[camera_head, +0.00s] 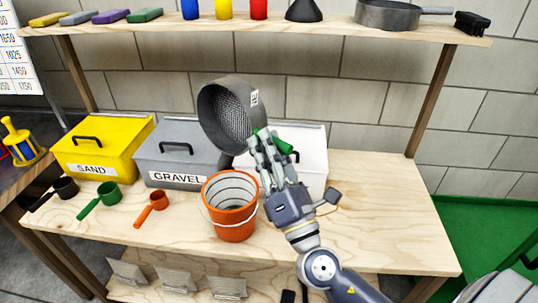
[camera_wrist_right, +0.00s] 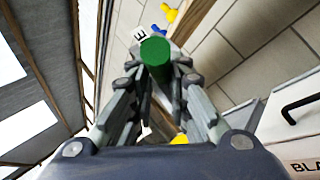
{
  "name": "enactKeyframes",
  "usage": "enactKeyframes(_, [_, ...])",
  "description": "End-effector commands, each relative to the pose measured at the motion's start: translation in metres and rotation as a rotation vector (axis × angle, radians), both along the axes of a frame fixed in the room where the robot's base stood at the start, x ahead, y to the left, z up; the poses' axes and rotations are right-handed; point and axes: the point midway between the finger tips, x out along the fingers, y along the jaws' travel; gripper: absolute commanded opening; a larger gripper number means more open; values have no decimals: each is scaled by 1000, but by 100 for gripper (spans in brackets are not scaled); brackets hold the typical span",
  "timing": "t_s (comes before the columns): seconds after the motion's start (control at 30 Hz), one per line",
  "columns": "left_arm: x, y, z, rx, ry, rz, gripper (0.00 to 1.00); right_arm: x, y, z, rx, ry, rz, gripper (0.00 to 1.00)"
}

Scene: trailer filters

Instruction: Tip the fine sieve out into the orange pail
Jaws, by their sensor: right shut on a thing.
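The fine sieve (camera_head: 228,112) is a dark round pan with a mesh bottom and a white tag on its rim. It is tilted steeply on its side in the air, above and slightly behind the orange pail (camera_head: 231,216). My right gripper (camera_head: 266,143) is shut on the sieve's green handle (camera_head: 286,150); the handle end also shows in the right wrist view (camera_wrist_right: 154,52). The pail stands upright on the bench with its wire handle down, and the inside that shows looks empty. My left gripper is not in view.
Lidded boxes stand behind: yellow SAND (camera_head: 109,143), grey GRAVEL (camera_head: 165,158) and a white one (camera_head: 312,167) partly behind my arm. Black, green (camera_head: 109,192) and orange scoops (camera_head: 158,201) lie left. A shelf (camera_head: 330,27) spans above. Bench right is clear.

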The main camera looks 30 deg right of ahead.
Motion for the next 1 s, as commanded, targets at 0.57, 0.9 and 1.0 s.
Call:
enactKeyframes(0.57, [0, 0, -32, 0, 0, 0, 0, -7, 13, 10, -205, -102, -1, 0])
enactKeyframes(0.9, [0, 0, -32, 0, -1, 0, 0, -7, 14, 11, -218, -108, -1, 0])
enactKeyframes(1.0, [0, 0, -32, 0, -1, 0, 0, -7, 14, 11, -217, -107, -1, 0])
